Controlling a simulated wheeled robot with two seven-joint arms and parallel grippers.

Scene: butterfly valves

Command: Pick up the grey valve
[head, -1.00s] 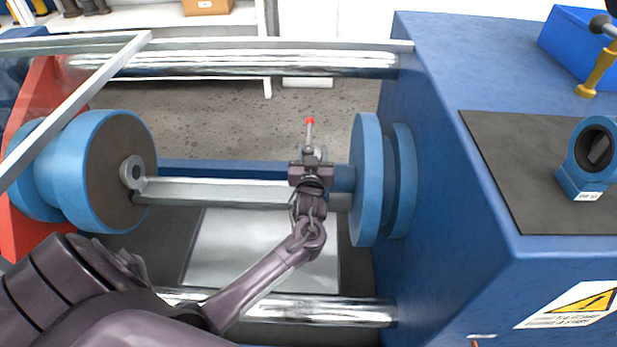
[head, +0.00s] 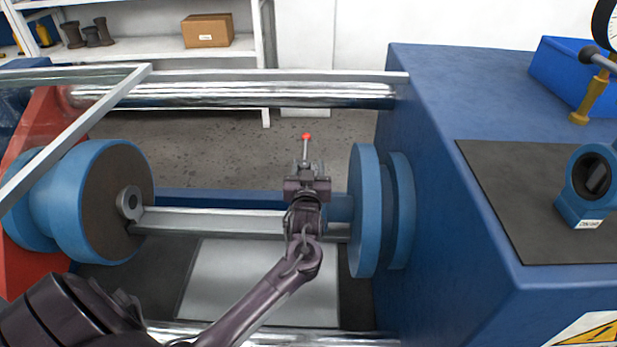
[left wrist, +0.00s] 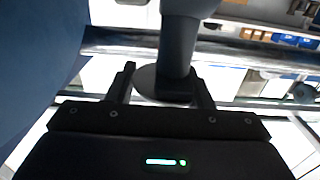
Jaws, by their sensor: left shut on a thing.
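The grey valve (head: 306,160) shows in the head view as a grey stem with a red tip pointing up, just above my left gripper (head: 307,184). That gripper is shut on it over the middle of the machine bed. The gripper hides most of the valve's body. In the left wrist view, a grey cylindrical part of the valve (left wrist: 179,48) and a round disc sit between the fingers (left wrist: 163,88) of the left gripper. My right gripper is not in view.
Blue flanged discs stand left (head: 103,200) and right (head: 365,210), with a grey bar (head: 210,222) between them. A steel rod (head: 250,95) runs behind. A blue valve (head: 585,200) stands on the dark mat (head: 510,200) at right. A blue bin (head: 570,75) is beyond it.

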